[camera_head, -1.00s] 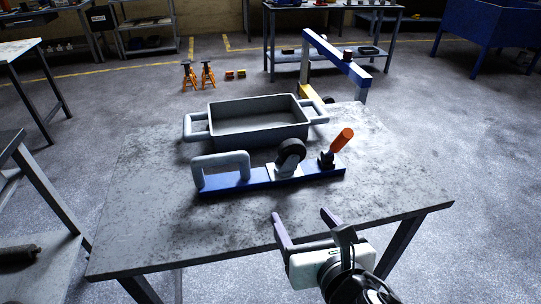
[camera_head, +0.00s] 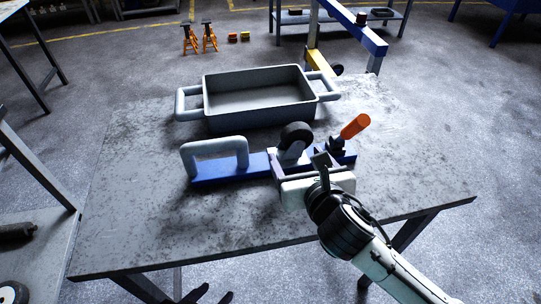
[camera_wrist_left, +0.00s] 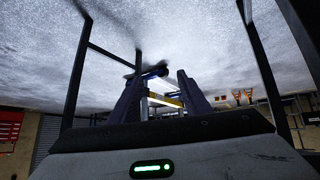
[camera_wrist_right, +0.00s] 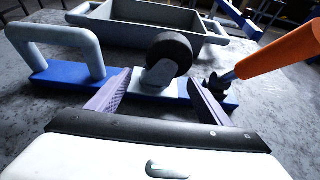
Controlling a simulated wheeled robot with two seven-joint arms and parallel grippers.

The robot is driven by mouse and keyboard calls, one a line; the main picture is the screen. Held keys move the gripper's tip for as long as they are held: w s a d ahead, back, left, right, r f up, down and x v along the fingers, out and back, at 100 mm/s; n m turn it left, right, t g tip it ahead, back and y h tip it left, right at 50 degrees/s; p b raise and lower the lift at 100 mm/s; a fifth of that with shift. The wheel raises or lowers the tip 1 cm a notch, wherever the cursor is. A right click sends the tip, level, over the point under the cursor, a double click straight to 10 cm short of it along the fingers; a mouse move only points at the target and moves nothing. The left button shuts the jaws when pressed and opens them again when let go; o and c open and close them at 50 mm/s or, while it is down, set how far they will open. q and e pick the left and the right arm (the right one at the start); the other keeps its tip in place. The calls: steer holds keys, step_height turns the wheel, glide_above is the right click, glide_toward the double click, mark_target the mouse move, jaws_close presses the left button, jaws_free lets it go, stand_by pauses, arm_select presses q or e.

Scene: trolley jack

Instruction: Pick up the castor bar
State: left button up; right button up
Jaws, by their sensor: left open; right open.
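The castor bar is a blue bar (camera_head: 228,173) lying on the table, with a grey loop handle at its left end, a black castor wheel near its middle and an orange-handled clamp at its right end. My right gripper (camera_head: 298,166) is at the bar's near side by the castor. In the right wrist view its open fingers (camera_wrist_right: 157,96) straddle the castor's grey mount (camera_wrist_right: 156,80), with nothing gripped; contact is unclear. My left gripper (camera_head: 213,294) shows only as dark fingertips at the bottom edge, low beyond the table's front. It is open and empty in the left wrist view (camera_wrist_left: 160,98).
A grey tray (camera_head: 255,118) with side handles stands just behind the bar on the grey table (camera_head: 120,215). The table's left and front surface is clear. A blue and yellow jack (camera_head: 345,28) and orange stands (camera_head: 190,38) are on the floor behind.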

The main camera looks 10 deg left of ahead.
steer(key=x, duration=0.2)
steer(key=shift+w+f, duration=0.15)
steer(key=shift+w, duration=0.05)
steer(key=shift+a, duration=0.1)
steer(key=c, duration=1.8)
steer(key=shift+a+r, duration=0.1)
steer(key=shift+r, duration=0.2)
jaws_close()
